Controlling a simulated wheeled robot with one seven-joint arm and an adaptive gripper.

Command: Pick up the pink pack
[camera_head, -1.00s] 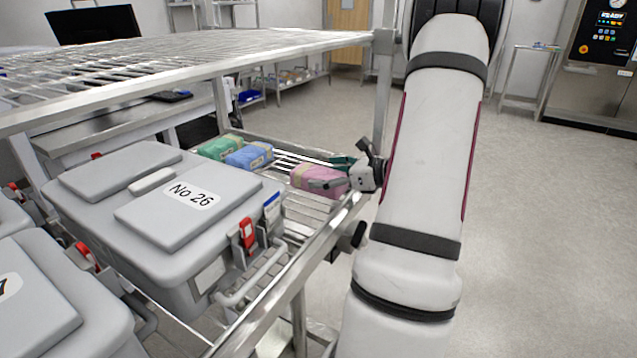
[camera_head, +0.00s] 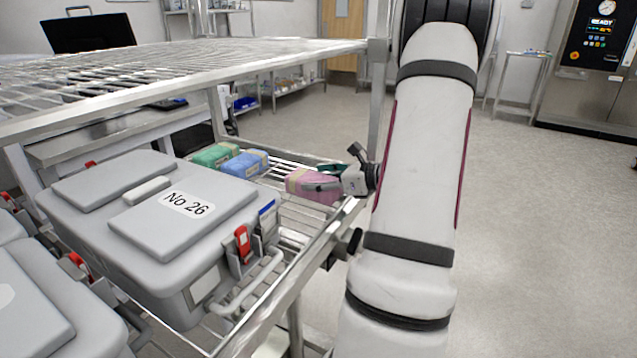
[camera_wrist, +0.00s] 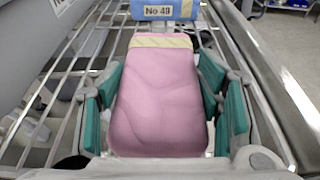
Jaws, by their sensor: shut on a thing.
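The pink pack (camera_head: 311,184) is a soft pink bundle with a pale yellow band at its far end. My gripper (camera_head: 322,187) is shut on it at the right end of the wire shelf. In the wrist view the pink pack (camera_wrist: 160,100) lies between the green finger pads of my gripper (camera_wrist: 163,105), one pad at each side. In the head view the pack looks slightly tilted at the shelf; I cannot tell if its underside touches the wires.
A blue pack (camera_head: 245,163) labelled No 49 in the wrist view and a green pack (camera_head: 213,155) lie beyond it on the shelf. A large grey case (camera_head: 150,225) marked No 26 stands to the left. A wire shelf (camera_head: 200,60) runs above, with a post (camera_head: 377,110) near my arm.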

